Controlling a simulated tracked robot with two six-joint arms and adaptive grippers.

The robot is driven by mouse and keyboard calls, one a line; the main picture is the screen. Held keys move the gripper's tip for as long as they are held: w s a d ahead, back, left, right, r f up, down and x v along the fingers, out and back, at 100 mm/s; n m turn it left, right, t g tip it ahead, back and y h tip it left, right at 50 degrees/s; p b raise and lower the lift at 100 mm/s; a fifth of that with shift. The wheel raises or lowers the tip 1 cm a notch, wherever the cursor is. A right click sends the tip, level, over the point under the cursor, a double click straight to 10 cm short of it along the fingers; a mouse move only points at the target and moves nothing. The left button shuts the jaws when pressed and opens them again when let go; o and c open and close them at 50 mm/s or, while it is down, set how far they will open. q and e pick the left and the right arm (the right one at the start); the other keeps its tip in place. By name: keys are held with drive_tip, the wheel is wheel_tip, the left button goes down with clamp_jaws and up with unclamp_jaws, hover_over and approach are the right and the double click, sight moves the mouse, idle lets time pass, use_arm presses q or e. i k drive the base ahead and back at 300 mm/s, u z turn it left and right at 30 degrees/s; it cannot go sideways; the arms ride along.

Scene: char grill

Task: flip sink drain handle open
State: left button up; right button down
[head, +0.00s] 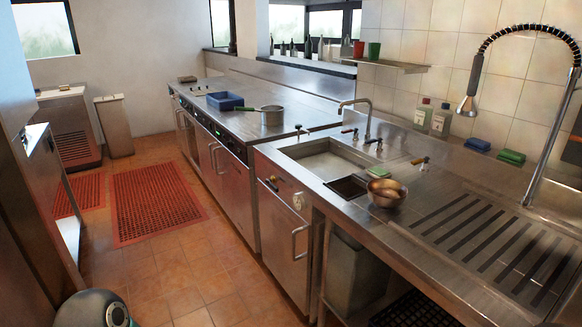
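The sink basin (325,160) is set in the steel counter in the middle of the head view. Another small lever fitting (420,162) stands on the counter right of the basin. Neither of my grippers shows in the head view.
A faucet (368,115) rises behind the basin. A cabinet door with a bar handle (295,240) is below the panel. The tiled floor (220,270) in front is clear; a red mat (155,200) lies farther back.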

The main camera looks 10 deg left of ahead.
sight(268, 181)
drive_tip(key=u, duration=0.15)
drive_tip(key=i, duration=1.6)
drive_tip(key=u, duration=0.65)
drive_tip(key=i, duration=1.15)
drive_tip(key=u, duration=0.3)
